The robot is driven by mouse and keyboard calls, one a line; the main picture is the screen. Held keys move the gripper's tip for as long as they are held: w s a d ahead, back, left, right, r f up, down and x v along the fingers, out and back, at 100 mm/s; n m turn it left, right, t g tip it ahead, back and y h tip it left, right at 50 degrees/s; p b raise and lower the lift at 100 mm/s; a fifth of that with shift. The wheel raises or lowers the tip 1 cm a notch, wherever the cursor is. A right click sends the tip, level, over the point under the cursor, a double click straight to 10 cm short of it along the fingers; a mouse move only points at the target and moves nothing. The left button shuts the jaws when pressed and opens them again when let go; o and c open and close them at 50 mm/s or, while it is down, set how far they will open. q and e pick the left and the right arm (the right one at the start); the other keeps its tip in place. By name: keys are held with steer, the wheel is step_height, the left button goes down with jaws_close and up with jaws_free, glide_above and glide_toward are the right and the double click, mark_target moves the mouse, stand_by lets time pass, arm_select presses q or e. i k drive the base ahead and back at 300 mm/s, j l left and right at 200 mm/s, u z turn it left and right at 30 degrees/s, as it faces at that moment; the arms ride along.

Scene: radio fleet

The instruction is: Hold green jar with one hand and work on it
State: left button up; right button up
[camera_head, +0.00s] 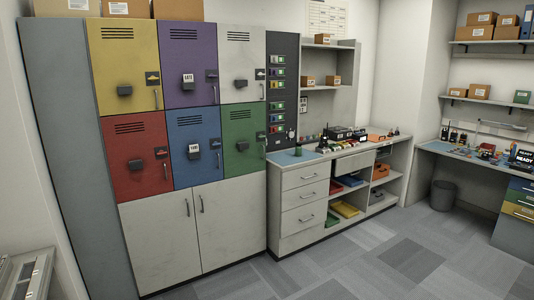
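A small dark green upright object (298,148), possibly the green jar, stands on the blue mat (290,157) at the left end of the counter. It is too small to make out a lid or label. Neither of my grippers is in view, and nothing is seen touching the object.
Colored lockers (190,95) above white cupboard doors (163,240) fill the left wall. The counter (345,150) has drawers, open shelves and several small devices. A desk (455,152) and a waste bin (443,196) are at the right. The carpet floor (385,255) in front is clear.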

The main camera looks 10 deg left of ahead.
mark_target(298, 149)
steer(key=i+u, duration=0.2)
steer(key=i, duration=1.85)
